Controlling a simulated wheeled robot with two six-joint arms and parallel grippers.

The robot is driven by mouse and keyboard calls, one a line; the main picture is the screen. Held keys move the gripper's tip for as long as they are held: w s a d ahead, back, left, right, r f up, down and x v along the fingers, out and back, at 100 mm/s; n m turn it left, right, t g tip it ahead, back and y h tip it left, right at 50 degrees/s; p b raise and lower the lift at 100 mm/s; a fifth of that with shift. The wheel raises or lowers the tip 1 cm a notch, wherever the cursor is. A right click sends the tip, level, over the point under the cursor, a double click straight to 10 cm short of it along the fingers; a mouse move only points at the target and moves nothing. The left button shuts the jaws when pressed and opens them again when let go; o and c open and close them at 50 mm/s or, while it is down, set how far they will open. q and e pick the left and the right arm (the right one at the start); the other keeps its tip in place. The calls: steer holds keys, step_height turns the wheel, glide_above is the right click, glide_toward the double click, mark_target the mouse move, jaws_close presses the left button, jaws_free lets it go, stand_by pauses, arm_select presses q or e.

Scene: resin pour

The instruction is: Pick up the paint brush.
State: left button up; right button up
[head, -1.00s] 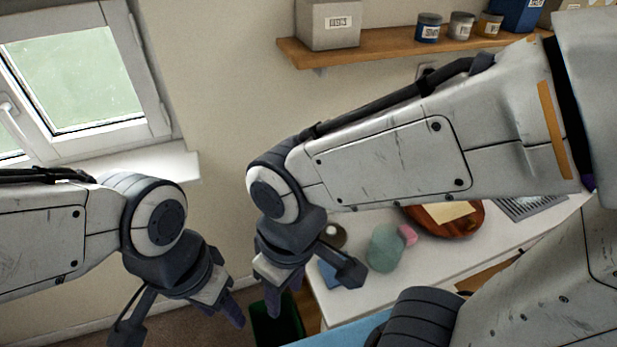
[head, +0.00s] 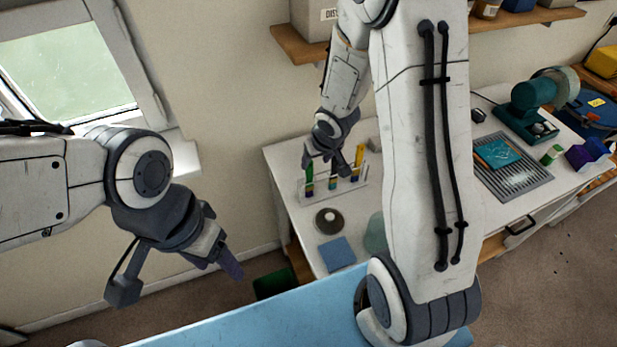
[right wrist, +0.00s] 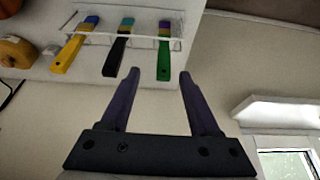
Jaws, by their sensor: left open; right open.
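Three paint brushes stand in a clear rack (head: 338,193) at the back left of the white table. The green-handled brush (head: 309,178) is at the left, the black-handled brush (head: 333,183) in the middle and the yellow-handled brush (head: 358,160) at the right. My right gripper (head: 322,164) is open and empty close above the rack. In the right wrist view, the green brush (right wrist: 164,60) lies ahead between the lines of the fingers (right wrist: 158,76), and the black brush (right wrist: 115,57) is left of them. My left gripper (head: 226,260) is open and empty, left of the table.
A round tape roll (head: 329,221) and a blue cloth (head: 337,253) lie in front of the rack. A grey grate (head: 513,182) and a green machine (head: 527,110) are further right. A shelf (head: 300,45) hangs above. My right arm hides the table's middle.

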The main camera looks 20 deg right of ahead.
mark_target(308, 170)
steer(key=b+x, duration=0.2)
steer(key=x, duration=0.2)
steer(key=shift+a+f, duration=0.1)
steer(key=shift+f, duration=0.05)
steer(key=b+x, duration=0.1)
steer(key=x, duration=0.1)
steer(key=b+x, duration=0.1)
steer(key=x, duration=0.2)
steer(key=shift+w+a, duration=0.2)
steer(key=shift+w, duration=0.2)
jaws_close()
